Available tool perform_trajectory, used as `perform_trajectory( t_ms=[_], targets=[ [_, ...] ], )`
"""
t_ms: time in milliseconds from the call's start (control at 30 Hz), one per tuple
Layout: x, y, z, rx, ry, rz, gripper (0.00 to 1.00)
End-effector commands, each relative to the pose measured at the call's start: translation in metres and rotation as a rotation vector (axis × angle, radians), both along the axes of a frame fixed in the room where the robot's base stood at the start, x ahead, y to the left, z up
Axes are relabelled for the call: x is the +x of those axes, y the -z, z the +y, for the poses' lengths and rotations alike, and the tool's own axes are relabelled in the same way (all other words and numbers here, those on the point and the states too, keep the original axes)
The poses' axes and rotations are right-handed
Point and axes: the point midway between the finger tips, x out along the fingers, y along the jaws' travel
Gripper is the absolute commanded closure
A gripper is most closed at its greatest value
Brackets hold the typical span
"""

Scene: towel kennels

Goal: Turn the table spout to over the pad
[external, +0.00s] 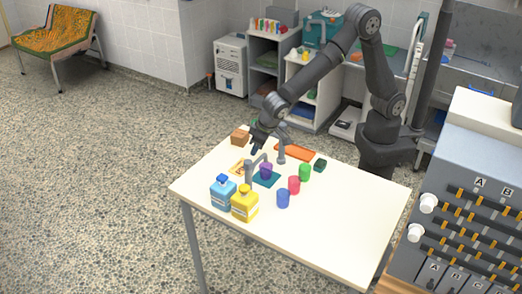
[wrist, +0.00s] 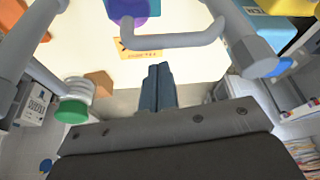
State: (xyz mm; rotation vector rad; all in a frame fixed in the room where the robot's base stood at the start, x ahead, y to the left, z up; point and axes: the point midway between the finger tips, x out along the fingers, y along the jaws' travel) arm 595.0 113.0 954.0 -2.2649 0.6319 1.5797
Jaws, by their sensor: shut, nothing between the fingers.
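The grey table spout (external: 249,174) stands upright near the bottles. Its bent arm reaches right and back, and its end appears above or beside a purple cup (external: 266,171) on the teal pad (external: 267,180); the exact overlap is hard to tell. In the wrist view the spout arm (wrist: 175,40) crosses above my fingers, its end in front of the purple cup (wrist: 128,10). My gripper (external: 256,150) is shut and empty, low over the table behind the spout. Its closed fingers (wrist: 158,80) show apart from the spout arm in the wrist view.
Blue (external: 223,194) and yellow (external: 245,204) bottles stand by the spout's post. A second grey post (external: 282,146), an orange tray (external: 295,152), and green (external: 305,172), red (external: 294,185) and blue (external: 283,198) cups stand rightward. An orange card (external: 238,168) lies left. The table's right front is clear.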

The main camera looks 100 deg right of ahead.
Motion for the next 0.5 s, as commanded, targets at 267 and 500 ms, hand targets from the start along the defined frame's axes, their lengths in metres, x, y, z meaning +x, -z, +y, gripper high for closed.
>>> perform_trajectory(
  t_ms=[267,500],
  targets=[
    [0.008,-0.044,-0.006,0.001,-0.001,-0.005,1.0],
    [-0.004,-0.084,0.004,0.0,-0.001,-0.004,1.0]
  ],
)
